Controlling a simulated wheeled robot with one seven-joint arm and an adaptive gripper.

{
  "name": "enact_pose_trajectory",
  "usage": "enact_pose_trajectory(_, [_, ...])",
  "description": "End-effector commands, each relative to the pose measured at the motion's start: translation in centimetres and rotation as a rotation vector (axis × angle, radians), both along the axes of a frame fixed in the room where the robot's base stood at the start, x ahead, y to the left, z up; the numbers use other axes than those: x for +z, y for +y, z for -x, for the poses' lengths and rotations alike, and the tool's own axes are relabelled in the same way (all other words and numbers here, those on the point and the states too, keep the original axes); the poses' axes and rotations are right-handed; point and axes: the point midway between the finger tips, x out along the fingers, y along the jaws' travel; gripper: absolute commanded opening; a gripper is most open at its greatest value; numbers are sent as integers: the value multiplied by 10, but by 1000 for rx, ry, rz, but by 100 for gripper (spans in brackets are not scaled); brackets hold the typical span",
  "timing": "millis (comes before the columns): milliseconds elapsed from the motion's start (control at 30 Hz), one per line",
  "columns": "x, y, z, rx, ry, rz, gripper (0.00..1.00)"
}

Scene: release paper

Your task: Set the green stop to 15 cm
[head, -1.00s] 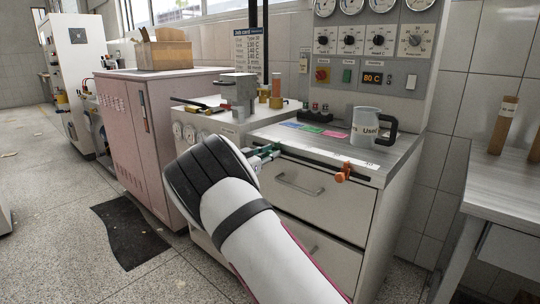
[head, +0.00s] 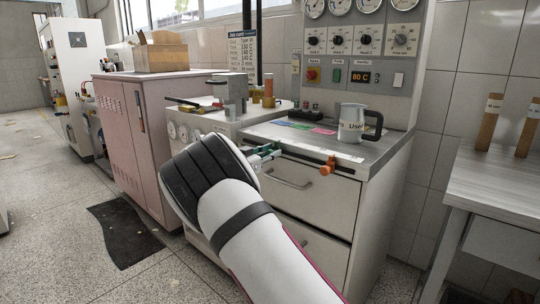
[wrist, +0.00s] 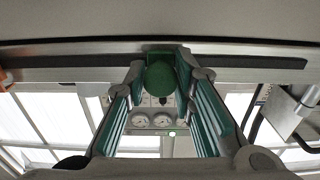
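The green stop (wrist: 160,78) shows in the wrist view as a round green knob in front of the dark rail (wrist: 240,62). My gripper (wrist: 161,70) has its two green-padded fingers on either side of the knob, apparently closed against it. In the head view my gripper (head: 274,149) is at the bench's front edge, above the drawers, and hides most of the stop. An orange stop (head: 328,166) sits further right on the same rail; it shows at the left edge of the wrist view (wrist: 40,79). The scale marks are too small to read.
A drawer handle (head: 290,180) is below my gripper. A control panel (head: 358,60) rises behind. A grey table (head: 500,190) is at the right. The rail between my gripper and the orange stop looks clear.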

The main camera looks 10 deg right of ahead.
Motion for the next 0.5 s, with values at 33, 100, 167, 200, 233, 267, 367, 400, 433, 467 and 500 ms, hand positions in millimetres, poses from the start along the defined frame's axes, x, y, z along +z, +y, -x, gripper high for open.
enact_pose_trajectory(33, [0,0,0,0,0,0,39])
enact_pose_trajectory(100, [0,0,0,0,0,0,42])
enact_pose_trajectory(167, [0,0,0,0,0,0,42])
enact_pose_trajectory(200, [0,0,0,0,0,0,42])
enact_pose_trajectory(233, [0,0,0,0,0,0,42])
enact_pose_trajectory(267, [0,0,0,0,0,0,42])
enact_pose_trajectory(367, [0,1,0,1,0,0,42])
enact_pose_trajectory(400, [0,3,1,1,0,0,42])
enact_pose_trajectory(433, [0,4,2,2,0,0,42])
enact_pose_trajectory(467, [0,7,4,2,1,1,42])
enact_pose_trajectory(500, [0,11,6,3,1,0,42])
